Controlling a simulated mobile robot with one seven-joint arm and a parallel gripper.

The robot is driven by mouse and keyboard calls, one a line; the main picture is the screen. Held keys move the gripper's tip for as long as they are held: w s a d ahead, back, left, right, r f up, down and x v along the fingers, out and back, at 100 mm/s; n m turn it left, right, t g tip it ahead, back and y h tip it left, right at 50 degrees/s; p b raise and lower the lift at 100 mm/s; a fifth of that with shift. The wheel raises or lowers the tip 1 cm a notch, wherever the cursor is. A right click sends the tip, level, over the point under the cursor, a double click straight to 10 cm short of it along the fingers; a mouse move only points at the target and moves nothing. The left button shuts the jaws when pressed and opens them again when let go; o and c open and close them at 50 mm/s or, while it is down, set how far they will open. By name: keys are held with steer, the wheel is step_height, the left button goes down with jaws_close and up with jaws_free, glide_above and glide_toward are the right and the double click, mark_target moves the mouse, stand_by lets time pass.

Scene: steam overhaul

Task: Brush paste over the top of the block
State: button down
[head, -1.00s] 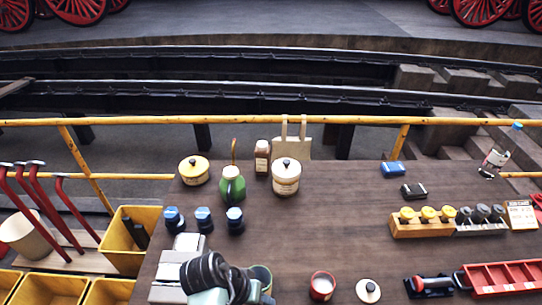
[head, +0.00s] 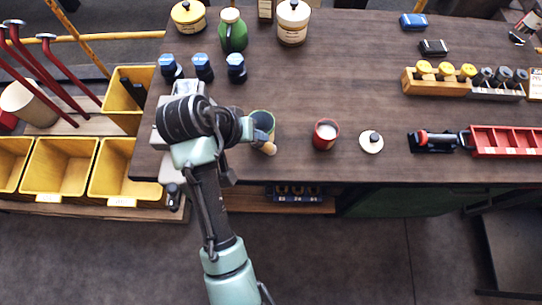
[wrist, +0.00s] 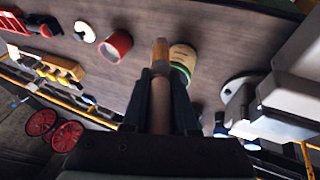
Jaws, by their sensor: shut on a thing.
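My gripper (wrist: 160,112) is shut on a brush (wrist: 160,85) with a wooden handle and a tan tip. In the head view the brush (head: 268,148) shows just in front of a green-rimmed pot (head: 263,121). This pot also shows behind the brush tip in the wrist view (wrist: 183,60). A red pot (head: 326,134) with white contents, perhaps the paste, stands open to the right. Its lid may be the white disc with a dark knob (head: 371,142). Grey metal blocks (head: 167,137) sit left of my gripper, partly hidden by my arm; I cannot tell which is the task's block.
Blue-capped bottles (head: 203,68), a green jug (head: 232,33) and a white canister (head: 293,23) stand behind. A yellow-capped rack (head: 440,82) and a red tray (head: 505,141) are at right. Yellow bins (head: 62,165) stand left. The table's middle is clear.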

steer(key=w+a+r+t+p, duration=0.2)
steer(key=w+a+r+t, duration=0.15)
steer(key=a+r, duration=1.4)
step_height(320, 180, down, 5)
steer(key=b, duration=0.4)
steer(key=shift+s+a, duration=0.1)
steer(key=shift+a, duration=0.05)
steer(key=shift+r, duration=0.1)
